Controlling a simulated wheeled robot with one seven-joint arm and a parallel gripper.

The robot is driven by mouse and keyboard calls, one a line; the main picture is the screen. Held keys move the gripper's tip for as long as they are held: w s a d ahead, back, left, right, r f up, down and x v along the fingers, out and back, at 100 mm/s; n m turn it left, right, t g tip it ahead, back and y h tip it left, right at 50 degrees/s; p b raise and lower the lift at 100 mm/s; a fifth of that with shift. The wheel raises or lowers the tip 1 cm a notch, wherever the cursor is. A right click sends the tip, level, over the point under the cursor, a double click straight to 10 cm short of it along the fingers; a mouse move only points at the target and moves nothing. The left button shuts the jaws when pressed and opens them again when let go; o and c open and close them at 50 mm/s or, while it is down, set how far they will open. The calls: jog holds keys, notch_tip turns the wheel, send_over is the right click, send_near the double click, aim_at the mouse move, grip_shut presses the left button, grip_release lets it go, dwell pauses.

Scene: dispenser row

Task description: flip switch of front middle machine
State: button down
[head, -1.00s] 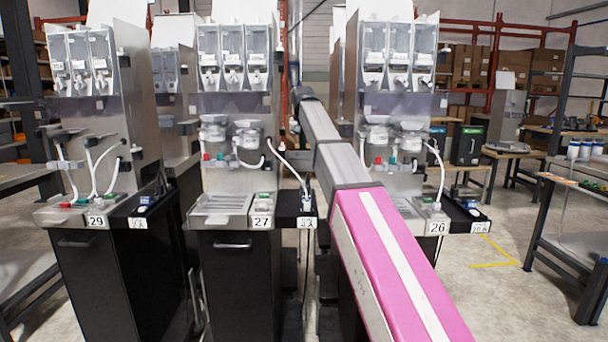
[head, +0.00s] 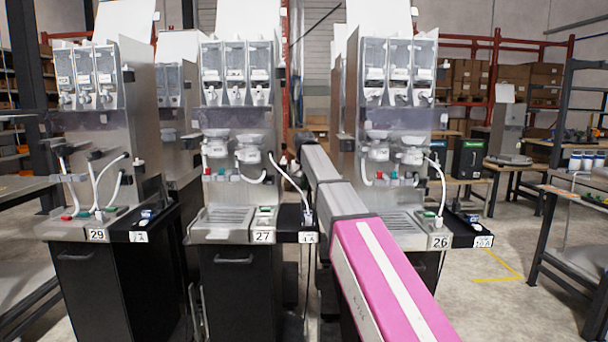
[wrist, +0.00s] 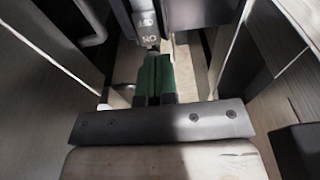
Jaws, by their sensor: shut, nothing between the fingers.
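The front middle machine (head: 228,125), labelled 27, is a steel dispenser on a black cabinet, with clear hoppers on top and a drip tray below. Small fittings (head: 281,73) sit on its right side; I cannot tell which one is the switch. In the head view my arm reaches away past the machine's right side, and my gripper is hidden there. In the wrist view my gripper (wrist: 156,62) shows with its dark green fingers together and nothing between them. Just ahead is a grey block (wrist: 147,24) with unclear lettering; contact cannot be told.
Machine 29 (head: 85,130) stands left and machine 26 (head: 395,130) right, partly behind my arm. A narrow gap separates 27 from 26. A black side shelf (head: 296,222) with a white cable juts from 27. Open floor (head: 480,305) shows at lower right.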

jog(key=shift+w+f, duration=0.15)
jog(key=shift+f, duration=0.65)
jog(key=shift+w+f, duration=0.1)
jog(key=shift+f, duration=0.65)
jog(key=shift+w+f, duration=0.15)
jog(key=shift+f, duration=0.5)
jog(key=shift+s+r, duration=0.1)
jog(key=shift+s, duration=0.75)
jog(key=shift+r, duration=0.1)
notch_tip(320, 180, up, 14)
jog(key=s, duration=0.1)
jog(key=shift+s+r, duration=0.25)
